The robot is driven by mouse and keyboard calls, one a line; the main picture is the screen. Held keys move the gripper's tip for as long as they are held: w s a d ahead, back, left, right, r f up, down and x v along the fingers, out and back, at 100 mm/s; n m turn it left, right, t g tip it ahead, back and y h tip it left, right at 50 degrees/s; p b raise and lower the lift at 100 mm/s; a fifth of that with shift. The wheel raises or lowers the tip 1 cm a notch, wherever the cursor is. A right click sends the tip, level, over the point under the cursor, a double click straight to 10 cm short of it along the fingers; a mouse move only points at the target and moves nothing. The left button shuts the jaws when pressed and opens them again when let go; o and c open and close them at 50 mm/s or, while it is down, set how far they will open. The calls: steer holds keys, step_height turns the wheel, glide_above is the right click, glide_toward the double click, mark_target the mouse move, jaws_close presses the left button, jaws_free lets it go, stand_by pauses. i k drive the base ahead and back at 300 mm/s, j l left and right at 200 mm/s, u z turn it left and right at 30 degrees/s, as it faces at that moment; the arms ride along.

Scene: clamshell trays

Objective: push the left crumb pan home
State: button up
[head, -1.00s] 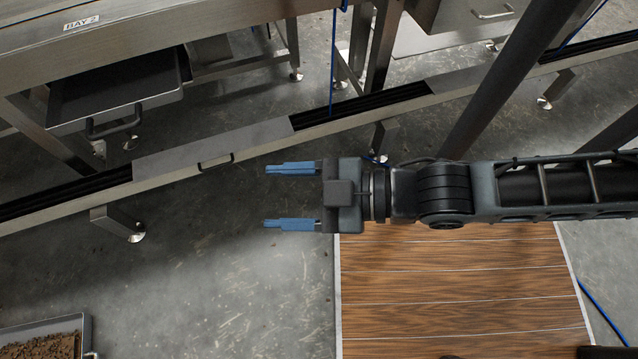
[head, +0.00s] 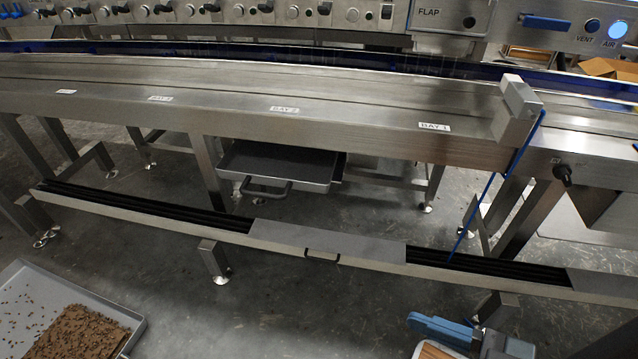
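The left crumb pan (head: 330,185) is a grey metal tray with a dark inside, under the BAY 2 part of the conveyor frame. Its front sticks out from under the frame, and its bar handle (head: 266,188) faces me. Its back is hidden by the frame. My gripper (head: 437,345) is at the bottom edge, low and right of the pan and well apart from it.
A long low rail (head: 150,218) runs across the floor between me and the pan. A flat cover (head: 330,243) with a small handle sits on it. A tray (head: 138,326) of brown crumbs lies at lower left. A blue cord (head: 472,220) hangs at right.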

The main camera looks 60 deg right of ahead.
mark_target(287, 166)
steer(key=i+j+z, duration=0.1)
steer(key=j, duration=0.3)
steer(key=i+j+z, duration=0.25)
steer(key=j, duration=0.55)
steer(key=i+j+z, duration=0.1)
steer(key=i+j, duration=0.15)
steer(key=j, duration=0.15)
steer(key=i+j+z, duration=0.1)
steer(key=j, duration=0.35)
steer(key=i+j+z, duration=0.15)
steer(key=j, duration=0.25)
steer(key=k, duration=0.05)
